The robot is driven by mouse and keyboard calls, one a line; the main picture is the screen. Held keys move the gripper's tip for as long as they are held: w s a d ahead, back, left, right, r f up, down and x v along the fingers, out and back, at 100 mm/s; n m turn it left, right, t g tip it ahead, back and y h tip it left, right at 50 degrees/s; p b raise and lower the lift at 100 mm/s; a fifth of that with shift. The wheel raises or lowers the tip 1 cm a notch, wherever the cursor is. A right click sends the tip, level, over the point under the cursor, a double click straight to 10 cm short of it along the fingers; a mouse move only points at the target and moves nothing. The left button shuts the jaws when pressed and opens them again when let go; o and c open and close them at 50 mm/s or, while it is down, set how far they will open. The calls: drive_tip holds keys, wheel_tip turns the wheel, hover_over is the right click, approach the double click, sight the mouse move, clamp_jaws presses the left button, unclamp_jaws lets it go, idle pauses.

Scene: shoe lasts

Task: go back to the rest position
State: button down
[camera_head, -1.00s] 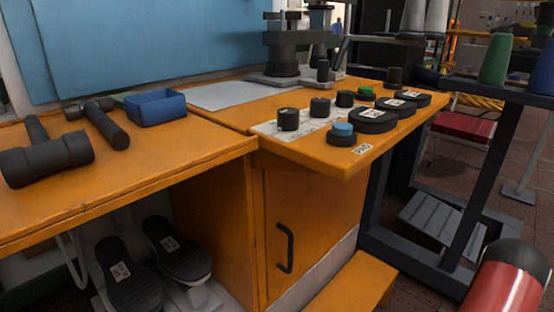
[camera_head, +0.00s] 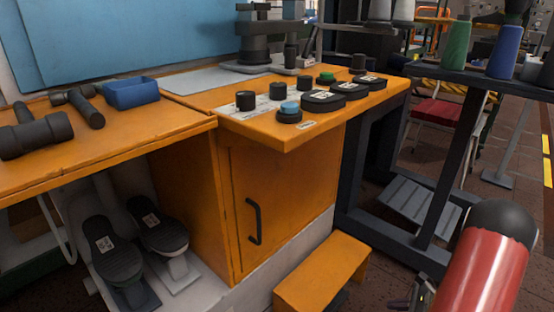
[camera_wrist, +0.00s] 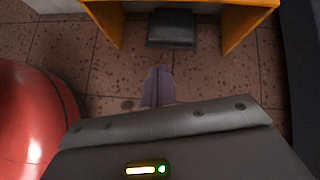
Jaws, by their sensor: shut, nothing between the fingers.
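My gripper shows in the wrist view (camera_wrist: 157,88) with its two narrow fingers together and nothing between them. It is above the brown tiled floor (camera_wrist: 100,80), apart from the orange legs of a low piece of furniture (camera_wrist: 240,30) beyond it. In the head view, a small dark part of my gripper (camera_head: 421,293) shows at the bottom edge, right of the orange step; its fingertips are hard to make out there.
The orange workbench (camera_head: 225,140) holds hammers, a blue bin (camera_head: 131,93) and several black round parts. An orange step (camera_head: 322,273) stands before its cabinet. A dark rack (camera_head: 455,160) with cone spools is at right. Shoe lasts (camera_head: 112,250) sit under the bench. Floor is open at far right.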

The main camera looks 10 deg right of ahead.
drive_tip(key=a+r+n+g+h+p, duration=0.1)
drive_tip(key=a+r+n+g+p, duration=0.1)
drive_tip(key=a+r+n, duration=0.75)
drive_tip(key=a+r+n+g+p, duration=0.15)
drive_tip(key=a+r, duration=0.45)
drive_tip(key=r, duration=0.8)
drive_tip(key=s+a+r+n+t+h+p, duration=0.1)
drive_tip(key=s+a+r+n+h+p, duration=0.1)
drive_tip(key=s+a+r+n, duration=0.3)
drive_tip(key=s+a+r+n+t+h+p, duration=0.1)
drive_tip(key=s+a+r+n+h, duration=0.3)
drive_tip(key=s+r+n, duration=0.4)
wheel_tip(320, 180, up, 4)
drive_tip(key=shift+s+a+r+n+t+p, duration=0.2)
drive_tip(key=shift+s+a+n+t+p, duration=0.2)
drive_tip(key=shift+s, duration=0.7)
